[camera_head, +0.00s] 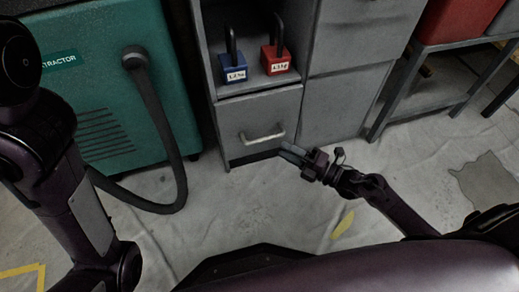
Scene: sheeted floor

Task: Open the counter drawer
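A grey counter drawer (257,115) with a pale bar handle (262,135) is at the centre of the head view, low in a grey cabinet. Its front looks flush with the cabinet. My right gripper (289,153) is just below and right of the handle, in front of the drawer's lower right corner. It appears apart from the handle. Its two fingers point left and are close together, with a thin gap that is hard to judge. My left arm (85,215) comes in at the left; its gripper is out of view.
A blue padlock (234,73) and a red padlock (276,60) stand in the open shelf above the drawer. A green extractor (105,80) with a dark hose (168,140) stands left. A metal stand (400,95) is right. Wrinkled sheeting (240,215) covers the clear floor.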

